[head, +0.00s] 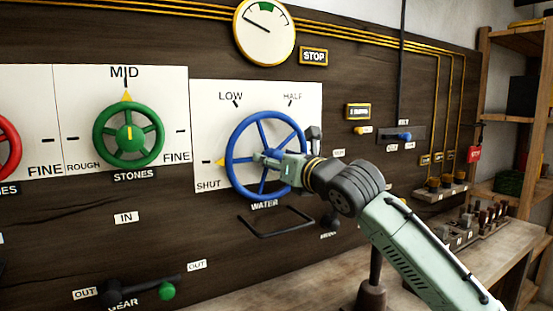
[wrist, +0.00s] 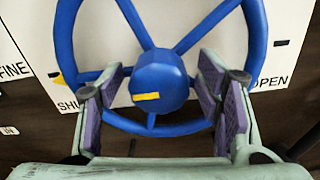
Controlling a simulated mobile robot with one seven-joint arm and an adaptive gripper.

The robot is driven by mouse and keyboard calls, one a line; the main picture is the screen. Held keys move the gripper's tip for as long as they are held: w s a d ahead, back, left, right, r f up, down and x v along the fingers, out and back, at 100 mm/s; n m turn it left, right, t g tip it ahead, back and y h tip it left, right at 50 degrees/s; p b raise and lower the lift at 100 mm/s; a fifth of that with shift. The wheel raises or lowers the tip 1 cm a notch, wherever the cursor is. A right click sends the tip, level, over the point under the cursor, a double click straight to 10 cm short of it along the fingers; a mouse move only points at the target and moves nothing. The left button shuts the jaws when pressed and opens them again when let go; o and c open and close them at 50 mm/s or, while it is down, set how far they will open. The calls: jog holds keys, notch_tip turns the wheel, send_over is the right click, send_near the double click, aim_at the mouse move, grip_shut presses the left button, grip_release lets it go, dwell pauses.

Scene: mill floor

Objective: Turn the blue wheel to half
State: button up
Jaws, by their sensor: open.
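The blue wheel (head: 238,143), labelled WATER, is mounted on a white panel with the marks SHUT, LOW and HALF. Its yellow pointer (head: 219,162) sits near SHUT at the lower left. My gripper (head: 262,160) is at the wheel's face, in front of its hub. In the wrist view the blue wheel (wrist: 65,35) fills the upper middle, and its hub (wrist: 160,80) with a yellow bar lies between the spread fingers of my gripper (wrist: 165,105). The fingers are open, one on each side of the hub. Whether they touch the wheel I cannot tell. The OPEN mark shows at the right in the wrist view.
A green wheel (head: 127,135) labelled STONES is to the left, with part of a red wheel (head: 8,145) beyond it. A round gauge (head: 264,32) is above. A dark bar frame (head: 275,234) juts below the blue wheel. A wooden bench (head: 430,262) stands at the right.

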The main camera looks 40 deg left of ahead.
jog(key=shift+c, duration=0.3)
jog(key=c, duration=1.1)
